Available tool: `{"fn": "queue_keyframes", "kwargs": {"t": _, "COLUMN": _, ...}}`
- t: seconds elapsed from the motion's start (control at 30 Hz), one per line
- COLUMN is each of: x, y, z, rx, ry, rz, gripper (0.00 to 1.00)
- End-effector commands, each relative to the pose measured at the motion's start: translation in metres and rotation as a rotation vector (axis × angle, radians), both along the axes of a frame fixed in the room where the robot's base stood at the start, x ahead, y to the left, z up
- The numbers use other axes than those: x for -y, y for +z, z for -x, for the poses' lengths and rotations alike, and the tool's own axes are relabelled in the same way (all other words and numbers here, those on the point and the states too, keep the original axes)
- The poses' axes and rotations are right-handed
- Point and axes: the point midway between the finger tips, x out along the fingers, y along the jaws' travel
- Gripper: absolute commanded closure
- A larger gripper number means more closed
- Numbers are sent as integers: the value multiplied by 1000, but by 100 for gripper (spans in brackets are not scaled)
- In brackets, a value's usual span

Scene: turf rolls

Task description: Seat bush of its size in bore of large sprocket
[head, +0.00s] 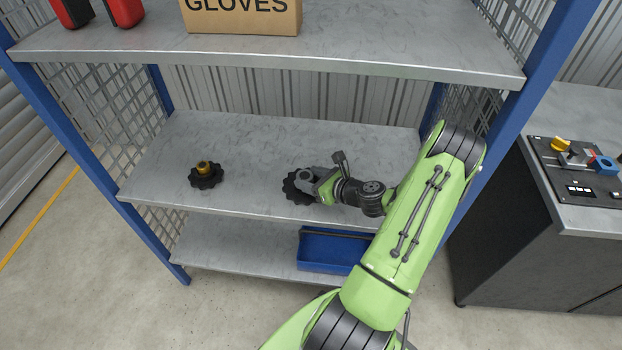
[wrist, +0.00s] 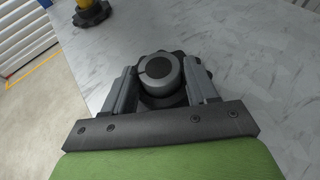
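A black toothed sprocket (head: 291,189) lies on the middle shelf, partly covered by my gripper (head: 308,178). In the wrist view its dark rim (wrist: 163,102) shows around and below a grey round bush (wrist: 160,68) with a dark centre. My gripper (wrist: 161,75) has its two fingers against opposite sides of this bush, over the sprocket's middle. The bush's lower end is hidden, so I cannot tell how deep it sits in the bore. A second black sprocket (head: 206,181) lies to the left with a brass-coloured bush (head: 204,168) standing at its centre.
The upper shelf (head: 270,52) with a gloves box (head: 240,15) overhangs the back of the middle shelf (head: 245,145). Blue posts and mesh panels close the sides. A blue bin (head: 330,250) stands on the lower shelf. The space between the sprockets is clear.

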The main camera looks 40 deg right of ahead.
Motion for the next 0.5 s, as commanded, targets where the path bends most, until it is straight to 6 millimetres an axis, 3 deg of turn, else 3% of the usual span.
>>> {"fn": "queue_keyframes", "kwargs": {"t": 0.1, "x": -2, "y": -3, "z": 1, "rx": -11, "ry": 4, "rz": -2, "gripper": 24}}
{"fn": "queue_keyframes", "kwargs": {"t": 0.43, "x": -2, "y": 2, "z": 3, "rx": -15, "ry": 5, "rz": -1, "gripper": 24}}
{"fn": "queue_keyframes", "kwargs": {"t": 0.5, "x": 0, "y": 7, "z": 15, "rx": -16, "ry": 1, "rz": -5, "gripper": 24}}
